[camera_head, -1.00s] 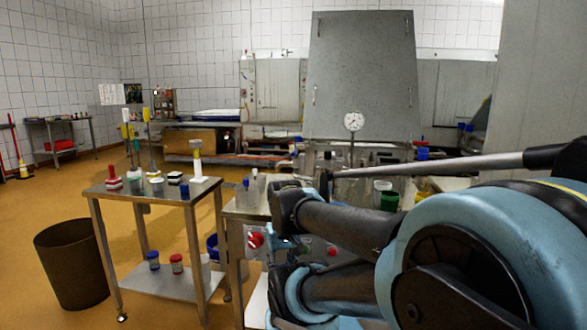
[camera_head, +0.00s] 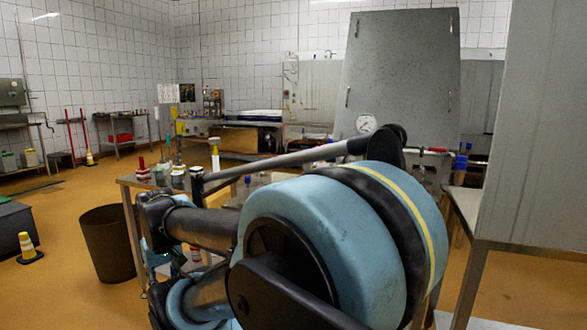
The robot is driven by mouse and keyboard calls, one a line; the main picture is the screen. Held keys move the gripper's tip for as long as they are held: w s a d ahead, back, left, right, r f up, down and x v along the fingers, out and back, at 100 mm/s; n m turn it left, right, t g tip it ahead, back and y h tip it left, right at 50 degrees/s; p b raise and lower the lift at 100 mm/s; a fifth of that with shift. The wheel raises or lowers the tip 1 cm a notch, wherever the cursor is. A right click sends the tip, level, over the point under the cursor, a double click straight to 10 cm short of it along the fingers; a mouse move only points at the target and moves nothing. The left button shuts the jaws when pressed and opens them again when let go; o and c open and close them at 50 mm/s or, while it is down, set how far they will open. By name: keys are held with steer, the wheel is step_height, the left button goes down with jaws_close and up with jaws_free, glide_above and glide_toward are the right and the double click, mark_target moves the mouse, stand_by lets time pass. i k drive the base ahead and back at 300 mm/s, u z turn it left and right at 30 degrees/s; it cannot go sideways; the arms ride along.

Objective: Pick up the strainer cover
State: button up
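I cannot make out a strainer cover in the head view. A small steel table (camera_head: 128,181) stands left of centre, partly hidden behind my blue and black arm. On it are several small items, among them a red-topped one (camera_head: 142,170) and a white and yellow upright tool (camera_head: 215,158). My arm fills the lower middle of the picture and hides most of the bench behind it. I cannot pick out the fingers of my gripper, so its state does not show.
A brown bin (camera_head: 107,243) stands on the floor left of the table. A yellow and white cone (camera_head: 29,248) is at the far left. A grey panel (camera_head: 535,130) and a steel side table (camera_head: 463,205) close off the right. The orange floor at left is mostly open.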

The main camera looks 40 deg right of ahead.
mark_target(331, 163)
steer(key=u, duration=0.5)
steer(key=i, duration=2.1)
steer(key=z, duration=2.6)
